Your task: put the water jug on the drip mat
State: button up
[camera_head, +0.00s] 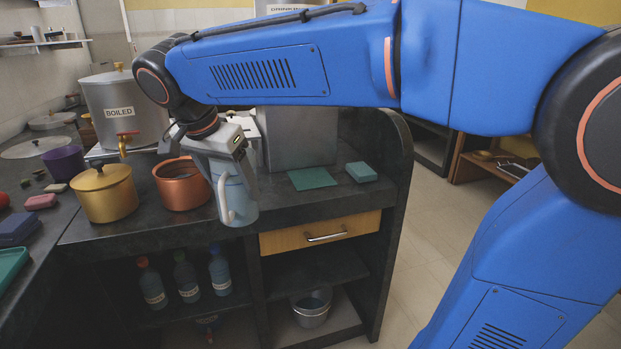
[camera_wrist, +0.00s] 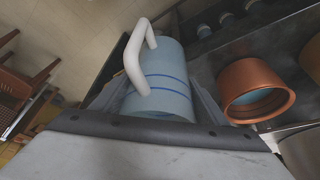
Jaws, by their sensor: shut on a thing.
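The water jug (camera_head: 240,202) is light blue with a white handle. My gripper (camera_head: 232,170) is shut on it from above, and it looks about upright at the counter's front edge. In the wrist view the jug (camera_wrist: 168,80) sits between the two fingers (camera_wrist: 158,103), with blue stripes and its handle showing. The drip mat appears to be the flat teal mat (camera_head: 312,179) on the counter, right of the jug and apart from it. The mat's visible top is bare. I cannot tell how high the jug is over the counter.
A copper pot (camera_head: 182,184) stands just left of the jug; it also shows in the wrist view (camera_wrist: 257,90). A gold lidded pot (camera_head: 104,192) and a steel urn marked BOILED (camera_head: 124,108) stand further left. A teal block (camera_head: 361,172) lies right of the mat.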

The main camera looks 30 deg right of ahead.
aim_at(235, 196)
jog(key=s+f, duration=0.2)
jog(key=shift+s+a, duration=0.2)
jog(key=shift+s, duration=0.1)
jog(key=shift+s+f+m, duration=0.2)
jog(key=shift+f+m, duration=0.05)
jog(key=shift+m, duration=0.05)
jog(key=shift+d+f, duration=0.1)
jog(key=shift+d, duration=0.1)
jog(key=w+d, duration=0.5)
jog(key=d, duration=0.3)
jog(key=w+d, duration=0.6)
jog(key=d, duration=0.3)
jog(key=w+d, duration=0.6)
jog(key=d, duration=0.3)
jog(key=shift+w+d, duration=0.1)
jog(key=shift+w, duration=0.15)
jog(key=shift+f, duration=0.3)
jog(key=shift+f, duration=0.1)
jog(key=o, duration=1.5)
